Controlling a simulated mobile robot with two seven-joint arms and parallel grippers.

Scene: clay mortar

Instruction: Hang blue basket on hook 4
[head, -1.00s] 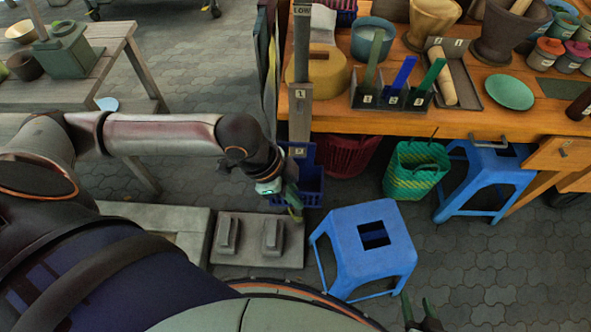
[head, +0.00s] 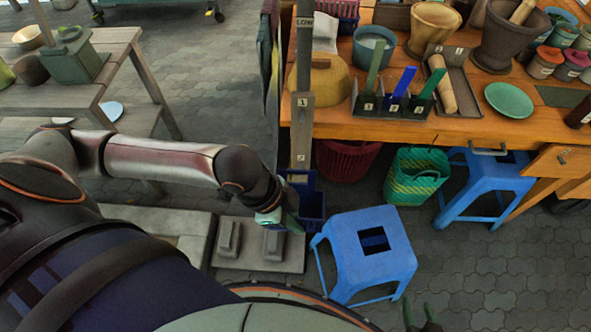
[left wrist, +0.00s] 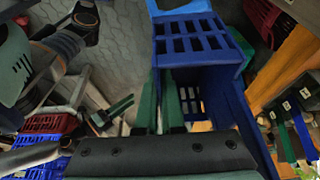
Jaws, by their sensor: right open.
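The blue basket (head: 312,205) is beside the lower part of the grey post (head: 301,130), above the paving, left of the blue stool. In the left wrist view the slotted wall of the basket (left wrist: 192,42) faces the camera, and its open inside shows below. My left gripper (head: 291,220) is at the basket's near left side. In the left wrist view its green fingers (left wrist: 160,108) are close on either side of the basket's edge, shut on it. The post bears labels 1 and 2; I cannot make out hook 4. My right gripper (head: 423,318) is open and empty at the bottom edge.
A blue stool (head: 366,245) stands just right of the basket. A red basket (head: 346,160) and a green basket (head: 417,175) are under the orange table (head: 440,128). A grey slab (head: 262,246) with two blocks lies left.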

